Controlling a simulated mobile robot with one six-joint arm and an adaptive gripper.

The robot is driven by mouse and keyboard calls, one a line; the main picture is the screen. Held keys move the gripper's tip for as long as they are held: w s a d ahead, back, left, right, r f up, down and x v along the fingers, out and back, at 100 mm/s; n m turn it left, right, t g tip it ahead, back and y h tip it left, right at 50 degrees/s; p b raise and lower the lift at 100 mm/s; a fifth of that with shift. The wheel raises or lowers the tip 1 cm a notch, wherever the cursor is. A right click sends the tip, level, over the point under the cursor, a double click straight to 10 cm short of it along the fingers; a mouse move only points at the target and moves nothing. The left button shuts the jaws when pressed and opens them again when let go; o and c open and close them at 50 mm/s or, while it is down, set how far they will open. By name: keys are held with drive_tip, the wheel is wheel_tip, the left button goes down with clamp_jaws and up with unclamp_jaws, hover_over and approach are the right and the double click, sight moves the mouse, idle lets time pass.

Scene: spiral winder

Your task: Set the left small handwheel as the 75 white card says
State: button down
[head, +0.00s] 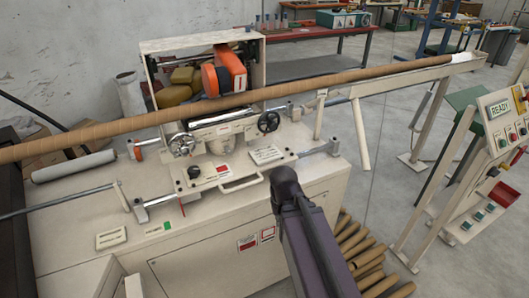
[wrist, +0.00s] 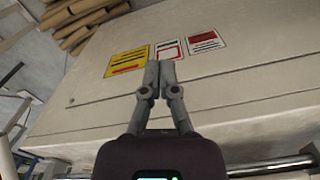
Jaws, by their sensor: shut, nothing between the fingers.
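A small silver handwheel (head: 181,143) sits at the left of the winder's carriage in the head view. A black handwheel (head: 268,121) sits to its right. One white card (head: 266,154) lies on the carriage right of centre and another (head: 111,237) lies on the bench top at front left. Their print is too small to read, so I cannot tell which is the 75 card. My gripper (wrist: 160,68) is shut and empty in the wrist view, pointing at the cabinet front, away from the handwheels. My arm hides its tip in the head view.
A long cardboard tube (head: 115,126) crosses above the bench. Yellow, white and red labels (wrist: 127,61) mark the cabinet front. Loose tubes (head: 362,255) lie on the floor beside the cabinet. A control panel (head: 503,118) stands at right.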

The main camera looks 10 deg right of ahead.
drive_tip(key=c, duration=0.6)
unclamp_jaws()
